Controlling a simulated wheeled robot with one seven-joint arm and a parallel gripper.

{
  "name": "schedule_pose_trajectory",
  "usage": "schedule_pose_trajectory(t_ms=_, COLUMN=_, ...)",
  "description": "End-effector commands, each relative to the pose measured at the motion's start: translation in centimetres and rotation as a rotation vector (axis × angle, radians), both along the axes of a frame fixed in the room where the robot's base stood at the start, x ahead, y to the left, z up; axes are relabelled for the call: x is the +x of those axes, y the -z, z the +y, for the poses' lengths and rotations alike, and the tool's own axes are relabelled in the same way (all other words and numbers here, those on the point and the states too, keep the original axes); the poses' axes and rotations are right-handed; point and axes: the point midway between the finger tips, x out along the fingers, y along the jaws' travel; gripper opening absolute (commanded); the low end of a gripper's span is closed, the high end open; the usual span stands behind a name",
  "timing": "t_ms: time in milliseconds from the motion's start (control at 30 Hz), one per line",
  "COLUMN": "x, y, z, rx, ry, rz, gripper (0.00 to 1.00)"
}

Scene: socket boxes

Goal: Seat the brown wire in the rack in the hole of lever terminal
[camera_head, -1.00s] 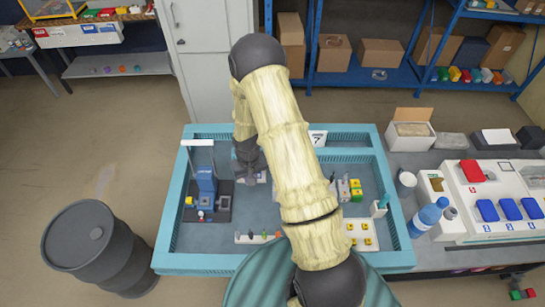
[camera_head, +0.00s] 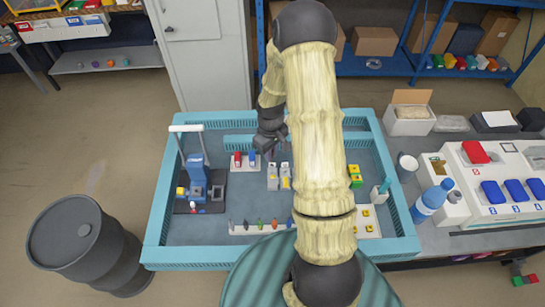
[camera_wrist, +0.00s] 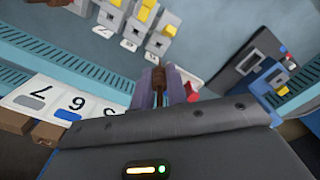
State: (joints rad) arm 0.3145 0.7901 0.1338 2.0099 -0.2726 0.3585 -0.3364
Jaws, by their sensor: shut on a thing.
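My gripper (camera_head: 272,146) is toward the back middle of the blue tray in the head view, with its fingertips small and partly dark. In the wrist view my gripper (camera_wrist: 162,86) is shut on a brown wire (camera_wrist: 158,77), which sticks up between the fingers. Grey lever terminals with yellow levers (camera_wrist: 161,38) stand ahead of the fingers, apart from the wire. The lever terminals also show in the head view (camera_head: 272,184). The wire rack (camera_head: 240,229), a white strip with several coloured pieces, lies near the tray's front. The wire's lower end is hidden.
A blue device with a white frame (camera_head: 196,172) is at the tray's left. A numbered white plate (camera_wrist: 55,97) shows in the wrist view.

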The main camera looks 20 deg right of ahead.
Motion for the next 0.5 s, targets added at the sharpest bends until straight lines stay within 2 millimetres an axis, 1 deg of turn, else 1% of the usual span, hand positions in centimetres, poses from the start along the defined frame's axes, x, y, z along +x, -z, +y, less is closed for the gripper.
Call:
schedule_pose_trajectory(t_ms=33, x=-0.05, y=0.09, z=-0.36, rx=-0.001, ry=-0.013, rz=-0.001, gripper=0.0)
schedule_pose_trajectory(t_ms=333, x=-0.13, y=-0.17, z=-0.66, rx=0.0, ry=-0.017, rz=0.0, gripper=0.0)
schedule_pose_trajectory(t_ms=500, x=-0.15, y=0.43, z=-0.76, rx=0.0, ry=-0.014, rz=0.001, gripper=0.0)
